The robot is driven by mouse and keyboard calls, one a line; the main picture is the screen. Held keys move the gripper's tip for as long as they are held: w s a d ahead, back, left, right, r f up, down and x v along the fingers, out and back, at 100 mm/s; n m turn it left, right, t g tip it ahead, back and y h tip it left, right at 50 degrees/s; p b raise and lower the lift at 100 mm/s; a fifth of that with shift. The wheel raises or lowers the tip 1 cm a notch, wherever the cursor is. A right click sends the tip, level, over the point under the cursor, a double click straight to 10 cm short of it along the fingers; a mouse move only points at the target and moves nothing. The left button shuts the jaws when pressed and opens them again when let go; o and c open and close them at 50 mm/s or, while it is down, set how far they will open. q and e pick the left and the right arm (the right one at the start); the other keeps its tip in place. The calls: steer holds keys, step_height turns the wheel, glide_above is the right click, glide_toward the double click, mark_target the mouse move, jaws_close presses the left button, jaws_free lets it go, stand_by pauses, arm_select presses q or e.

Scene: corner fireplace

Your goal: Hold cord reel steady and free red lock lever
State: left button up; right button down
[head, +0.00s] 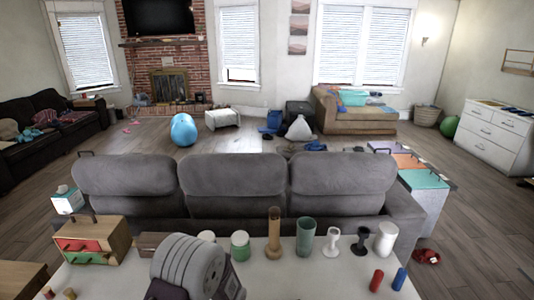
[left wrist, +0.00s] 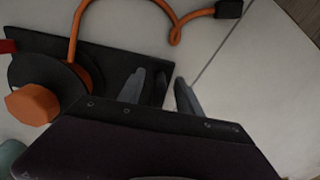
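In the left wrist view the cord reel shows as a black disc (left wrist: 45,75) with an orange hexagonal knob (left wrist: 32,104) on a dark base plate (left wrist: 105,60). Its orange cord (left wrist: 130,4) curls across the pale table to a black plug (left wrist: 229,8). A red piece (left wrist: 7,46) shows at the left edge; I cannot tell if it is the lock lever. My left gripper (left wrist: 160,88) has its grey fingers apart at the plate's right end, with a dark upright part between them; contact is unclear. I cannot make out the reel in the head view. My right gripper is not in view.
A large grey ribbed shape (head: 188,265) covers part of the white table (head: 320,282). A wooden drawer box (head: 92,240) stands left of it. Cups, holders and a brown bottle (head: 274,235) line the back edge. Red (head: 377,280) and blue (head: 399,279) cylinders lie right. A grey sofa (head: 235,180) stands behind.

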arm_select(q)
steer(key=o, duration=0.6)
steer(key=shift+c, duration=0.2)
